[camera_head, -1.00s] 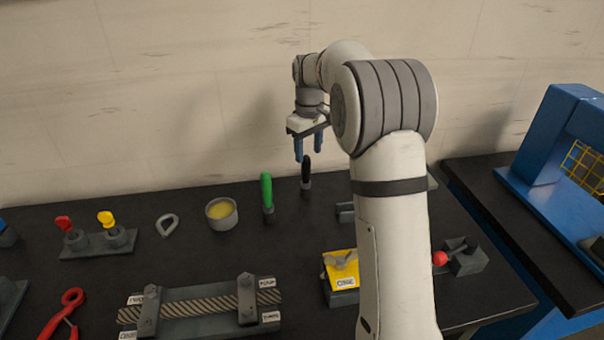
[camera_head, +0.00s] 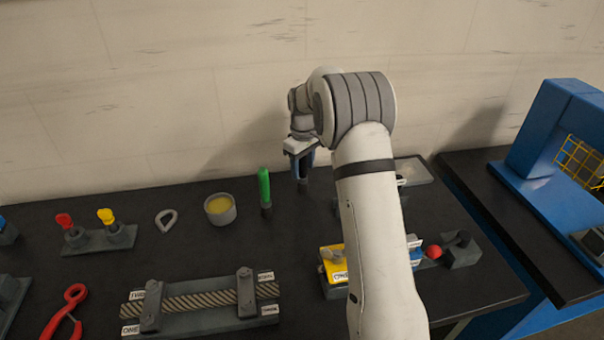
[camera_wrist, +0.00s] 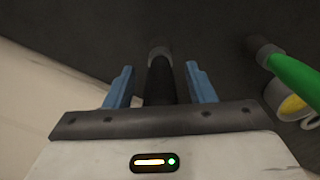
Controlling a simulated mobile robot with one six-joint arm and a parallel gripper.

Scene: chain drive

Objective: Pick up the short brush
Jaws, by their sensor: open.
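A black-handled brush (camera_wrist: 160,82) stands upright near the back of the black table; its grey lower end (camera_head: 302,187) shows below my gripper in the head view. My gripper (camera_head: 301,170) points down over it, open, with blue fingers. In the wrist view the black handle lies between the two fingers (camera_wrist: 158,95), with gaps visible on both sides. Fingers and hand hide most of the handle in the head view. A green-handled brush (camera_head: 264,186) stands just left, also in the wrist view (camera_wrist: 290,72). The black one looks somewhat shorter, though I cannot be sure.
A round tin of yellow stuff (camera_head: 220,209) and a metal thimble (camera_head: 166,220) lie left. A rope fixture (camera_head: 200,306) is in front. A yellow-topped block (camera_head: 331,264) and a red ball knob (camera_head: 433,252) are near my arm. The wall is close behind.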

